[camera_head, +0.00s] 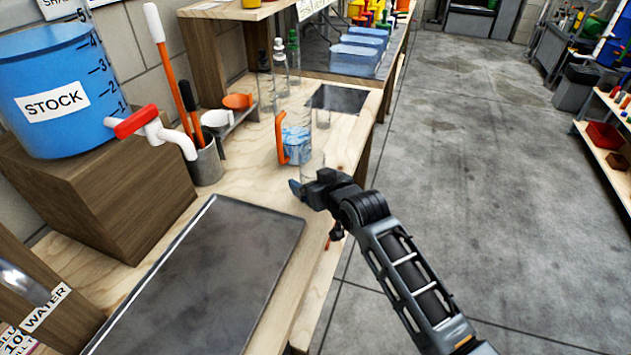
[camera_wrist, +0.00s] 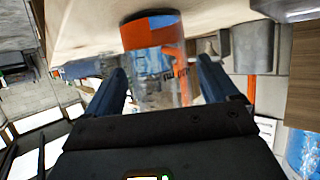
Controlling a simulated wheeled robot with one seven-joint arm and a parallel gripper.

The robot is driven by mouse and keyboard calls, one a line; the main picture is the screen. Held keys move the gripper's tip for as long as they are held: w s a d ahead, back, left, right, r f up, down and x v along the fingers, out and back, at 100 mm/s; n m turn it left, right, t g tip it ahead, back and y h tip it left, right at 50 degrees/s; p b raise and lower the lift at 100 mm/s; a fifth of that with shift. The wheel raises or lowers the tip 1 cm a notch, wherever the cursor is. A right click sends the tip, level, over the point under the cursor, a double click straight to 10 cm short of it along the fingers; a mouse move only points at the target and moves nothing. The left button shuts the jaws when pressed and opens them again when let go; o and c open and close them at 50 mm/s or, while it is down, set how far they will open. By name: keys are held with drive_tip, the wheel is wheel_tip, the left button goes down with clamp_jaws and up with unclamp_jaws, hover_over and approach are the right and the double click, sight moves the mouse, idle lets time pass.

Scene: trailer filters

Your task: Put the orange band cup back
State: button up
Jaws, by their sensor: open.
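A clear cylindrical cup with an orange band (camera_wrist: 150,32) shows in the wrist view, just beyond and between my fingertips. Its clear body (camera_head: 313,166) shows faintly in the head view on the wooden bench, right beside my gripper (camera_head: 304,184); I cannot make out the band there. My gripper (camera_wrist: 162,75) is open, with the two fingers apart on either side of the cup in the wrist picture. I cannot tell whether they touch it. A clear pitcher (camera_head: 296,146) with an orange handle and bluish liquid stands close behind the cup.
A grey tray (camera_head: 210,285) lies at the front of the bench. The blue STOCK tank (camera_head: 50,90) with a red-handled tap stands on a wooden block at left. A grey tool holder (camera_head: 206,163), a white cup (camera_head: 217,119) and clear bottles (camera_head: 280,66) stand farther back. A dark mat (camera_head: 340,99) lies bare.

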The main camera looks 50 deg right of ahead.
drive_tip(key=v, duration=1.2)
drive_tip(key=shift+b, duration=0.3)
drive_tip(key=shift+s+a, duration=0.1)
drive_tip(key=shift+a, duration=0.05)
drive_tip(key=s+a+r+n+t+y, duration=0.1)
drive_tip(key=s+a+r+n+y, duration=0.1)
drive_tip(key=s+a, duration=0.7)
drive_tip(key=s+a+r+n+t+y, duration=0.1)
drive_tip(key=s+a+r+n+y, duration=0.1)
drive_tip(key=s+a, duration=0.7)
drive_tip(key=shift+s+a+r+n+y, duration=0.3)
drive_tip(key=shift+s+r+y, duration=0.3)
drive_tip(key=shift+s, duration=3.8)
drive_tip(key=shift+r, duration=0.1)
